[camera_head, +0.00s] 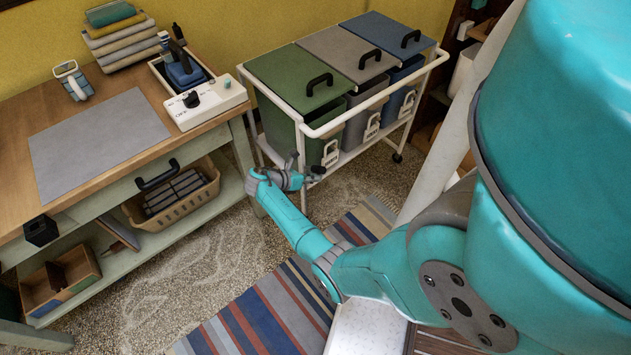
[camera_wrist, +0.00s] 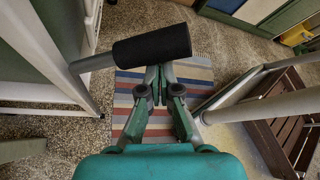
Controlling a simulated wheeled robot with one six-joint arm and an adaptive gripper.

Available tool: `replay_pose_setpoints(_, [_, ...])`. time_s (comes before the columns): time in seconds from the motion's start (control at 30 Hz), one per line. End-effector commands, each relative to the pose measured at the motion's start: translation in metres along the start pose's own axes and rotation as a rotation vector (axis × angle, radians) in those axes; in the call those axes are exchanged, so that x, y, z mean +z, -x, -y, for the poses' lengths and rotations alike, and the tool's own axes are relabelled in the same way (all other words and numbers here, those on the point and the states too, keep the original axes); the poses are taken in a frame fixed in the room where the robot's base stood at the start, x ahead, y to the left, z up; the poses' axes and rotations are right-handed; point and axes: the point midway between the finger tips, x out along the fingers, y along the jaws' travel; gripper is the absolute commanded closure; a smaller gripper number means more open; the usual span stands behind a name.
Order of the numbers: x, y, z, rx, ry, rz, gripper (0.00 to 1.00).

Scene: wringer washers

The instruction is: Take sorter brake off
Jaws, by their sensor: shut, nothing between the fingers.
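The sorter is a white-framed cart (camera_head: 338,122) with green, grey and blue lidded bins, at the upper middle of the head view. In the wrist view, a black cylindrical grip (camera_wrist: 152,45) on a grey rod sticks out from the white frame at the left; it looks like the brake lever. My gripper (camera_head: 287,178) is low by the cart's near left corner. In the wrist view my gripper (camera_wrist: 158,73) is shut and empty, its tips just below the black grip. I cannot tell whether they touch it.
A wooden workbench (camera_head: 95,140) with a grey mat, a white control box (camera_head: 205,102) and a basket (camera_head: 178,205) below stands at the left. A striped rug (camera_head: 262,315) lies on the speckled floor. A brown slatted wooden piece (camera_wrist: 285,140) is at the right of the wrist view.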

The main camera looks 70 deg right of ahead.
Motion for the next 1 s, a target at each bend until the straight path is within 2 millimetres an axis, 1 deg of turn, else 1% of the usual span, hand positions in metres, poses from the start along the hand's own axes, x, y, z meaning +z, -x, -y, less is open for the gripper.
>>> replay_pose_setpoints(0.3, [0.007,0.004,-0.002,0.004,-0.006,0.004,1.0])
replay_pose_setpoints(0.73, [0.008,0.005,-0.003,0.005,-0.01,0.007,1.0])
replay_pose_setpoints(0.87, [-0.001,0.003,-0.001,0.005,-0.006,0.007,1.0])
replay_pose_setpoints(1.0, [-0.026,-0.003,0.005,0.004,0.002,0.004,1.0])
